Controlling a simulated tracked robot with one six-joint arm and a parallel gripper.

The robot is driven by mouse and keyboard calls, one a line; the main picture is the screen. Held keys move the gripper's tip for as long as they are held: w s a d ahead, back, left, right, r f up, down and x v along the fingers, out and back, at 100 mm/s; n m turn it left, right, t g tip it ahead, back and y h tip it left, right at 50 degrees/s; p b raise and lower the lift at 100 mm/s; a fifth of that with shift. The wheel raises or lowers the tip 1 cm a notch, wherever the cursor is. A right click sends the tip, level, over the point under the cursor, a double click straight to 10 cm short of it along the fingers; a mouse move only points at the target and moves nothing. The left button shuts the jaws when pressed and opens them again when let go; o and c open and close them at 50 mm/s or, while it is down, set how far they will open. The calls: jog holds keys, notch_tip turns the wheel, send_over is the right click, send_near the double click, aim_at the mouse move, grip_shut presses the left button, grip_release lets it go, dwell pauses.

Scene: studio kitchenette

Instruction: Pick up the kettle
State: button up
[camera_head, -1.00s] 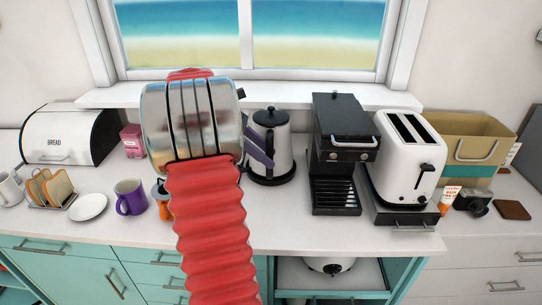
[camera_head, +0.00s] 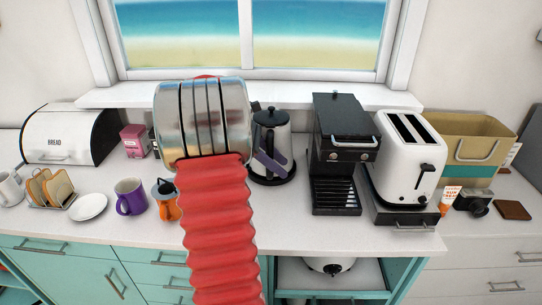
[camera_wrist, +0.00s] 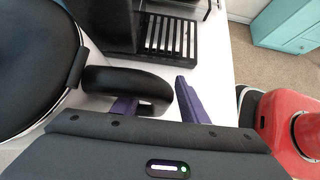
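The kettle (camera_head: 275,148) has a pale body with a black lid and base. It stands upright on the counter, partly behind my arm in the head view. In the wrist view, its black lid (camera_wrist: 35,50) is at the left, with its black curved handle (camera_wrist: 128,82) towards my gripper (camera_wrist: 158,103). My gripper is open. One purple finger is to the right of the handle; the other is partly hidden by it. I cannot tell whether they touch. In the head view, a purple finger shows before the kettle.
A black coffee machine (camera_head: 337,150) stands close to the right of the kettle, with a white toaster (camera_head: 405,160) beyond. An orange item (camera_head: 166,208) and a purple mug (camera_head: 130,197) are left of my arm. The front counter between arm and coffee machine is clear.

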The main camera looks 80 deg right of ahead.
dwell(0.4)
grip_shut()
